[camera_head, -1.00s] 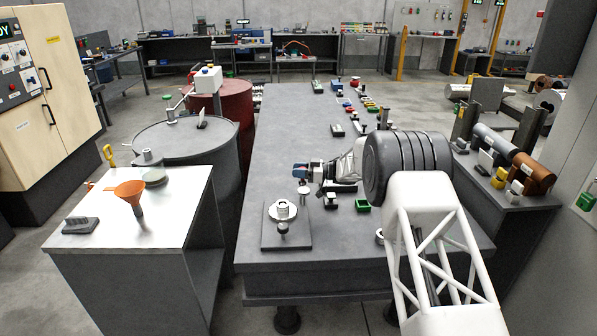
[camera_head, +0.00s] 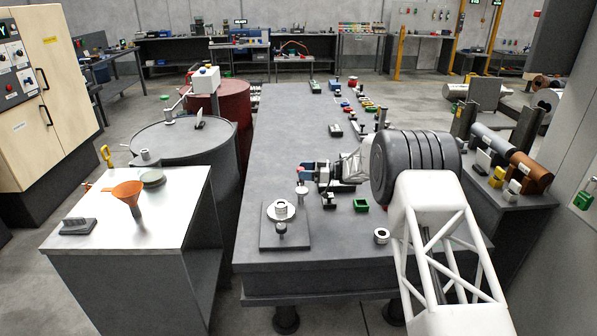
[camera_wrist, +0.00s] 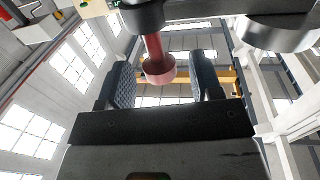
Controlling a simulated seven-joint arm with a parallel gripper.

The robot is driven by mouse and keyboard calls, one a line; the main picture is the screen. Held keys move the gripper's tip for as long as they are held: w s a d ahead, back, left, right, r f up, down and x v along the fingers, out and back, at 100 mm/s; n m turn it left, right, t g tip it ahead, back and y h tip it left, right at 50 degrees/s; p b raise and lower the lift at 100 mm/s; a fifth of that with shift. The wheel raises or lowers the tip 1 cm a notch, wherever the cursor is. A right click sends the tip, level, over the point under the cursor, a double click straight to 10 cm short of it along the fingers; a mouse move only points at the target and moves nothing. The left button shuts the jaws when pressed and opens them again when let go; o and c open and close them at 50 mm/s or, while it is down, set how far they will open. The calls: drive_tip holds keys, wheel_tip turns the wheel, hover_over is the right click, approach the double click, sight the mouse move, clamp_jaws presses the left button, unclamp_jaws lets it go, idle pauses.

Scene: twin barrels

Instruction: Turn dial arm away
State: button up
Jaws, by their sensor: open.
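In the head view, a round silver dial-like piece (camera_head: 281,210) sits on a dark square plate (camera_head: 270,241) at the table's near left. A small silver-capped post (camera_head: 302,190) stands just behind it. My gripper (camera_head: 306,172) is low over the table beyond this post, pointing left, with a small red spot at its tip. In the wrist view, my two dark padded fingers (camera_wrist: 164,80) are spread apart. A red knob with a pink end (camera_wrist: 157,62) lies between them in the picture, attached to a dark part above. I cannot tell whether the fingers touch it or which part is the dial arm.
A green tray (camera_head: 361,205) and a metal ring (camera_head: 381,236) lie on the table near my arm. Several small parts line the table's far right side. A bench with an orange funnel (camera_head: 128,190) stands left. The table's middle left is clear.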

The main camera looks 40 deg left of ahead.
drive_tip(key=shift+v, duration=2.25)
